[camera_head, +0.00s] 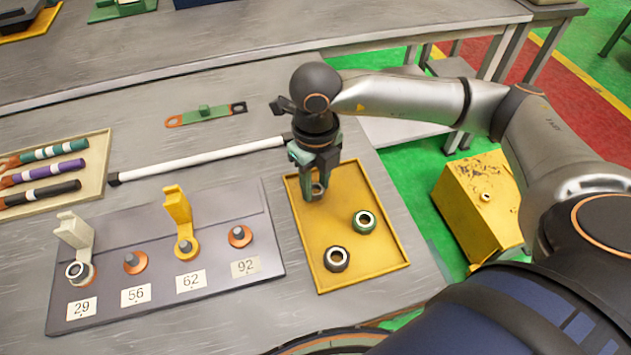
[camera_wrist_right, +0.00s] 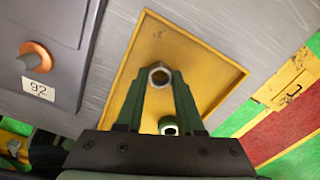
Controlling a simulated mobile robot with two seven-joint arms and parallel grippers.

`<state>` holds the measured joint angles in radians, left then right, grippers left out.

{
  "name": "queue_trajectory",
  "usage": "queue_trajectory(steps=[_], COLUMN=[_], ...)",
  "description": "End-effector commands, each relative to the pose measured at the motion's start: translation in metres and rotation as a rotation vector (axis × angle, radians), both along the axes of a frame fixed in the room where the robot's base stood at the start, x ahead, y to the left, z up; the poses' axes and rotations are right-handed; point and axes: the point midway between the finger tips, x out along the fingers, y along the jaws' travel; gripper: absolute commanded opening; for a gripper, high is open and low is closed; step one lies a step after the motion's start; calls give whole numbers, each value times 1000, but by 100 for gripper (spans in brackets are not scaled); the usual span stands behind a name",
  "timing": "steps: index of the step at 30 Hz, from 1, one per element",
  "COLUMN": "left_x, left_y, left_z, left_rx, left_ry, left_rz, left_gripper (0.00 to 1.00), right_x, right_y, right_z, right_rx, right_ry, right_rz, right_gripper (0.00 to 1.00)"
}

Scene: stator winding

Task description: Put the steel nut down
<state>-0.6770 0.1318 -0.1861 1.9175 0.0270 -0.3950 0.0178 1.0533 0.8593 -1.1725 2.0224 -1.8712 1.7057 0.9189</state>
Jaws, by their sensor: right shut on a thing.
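The steel nut (camera_wrist_right: 159,76) is between the fingertips of my right gripper (camera_head: 316,194), over the far part of the yellow tray (camera_head: 380,273). In the head view the nut (camera_head: 317,188) is partly hidden by the fingers. My right gripper, seen in the right wrist view (camera_wrist_right: 160,85), is shut on it. I cannot tell whether the nut touches the tray floor. A green-sided nut (camera_head: 364,221) and a dark nut (camera_head: 336,259) lie in the tray. My left gripper is not in view.
A grey board (camera_head: 150,225) with several pegs and labels 29, 56, 62 and 92 stands left of the tray. A white rod (camera_head: 200,160) and a green-orange tool (camera_head: 206,114) lie behind. The tray's right and near areas have free room.

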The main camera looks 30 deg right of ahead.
Motion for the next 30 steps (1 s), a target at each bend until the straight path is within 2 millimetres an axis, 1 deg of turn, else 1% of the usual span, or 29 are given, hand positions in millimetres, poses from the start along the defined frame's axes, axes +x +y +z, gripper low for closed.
queue_trajectory(steps=[3,9,13,14,15,21,22,30], left_x=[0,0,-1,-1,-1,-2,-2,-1], left_y=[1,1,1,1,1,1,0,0], left_z=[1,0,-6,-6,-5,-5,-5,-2], left_rx=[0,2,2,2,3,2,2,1], left_ry=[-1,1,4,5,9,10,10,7], left_rz=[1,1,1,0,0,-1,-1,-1], left_gripper=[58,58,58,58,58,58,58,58], right_x=[0,0,0,0,0,0,0,0], right_y=[0,0,0,0,0,0,0,0], right_z=[-5,-5,-10,-10,-9,-8,-8,-7], right_rx=[0,0,0,0,0,0,0,0], right_ry=[-2,-2,-2,-2,-2,-1,-1,-1], right_rz=[-1,-1,0,0,0,0,0,0], right_gripper=[0,0,0,38,42,65,66,66])
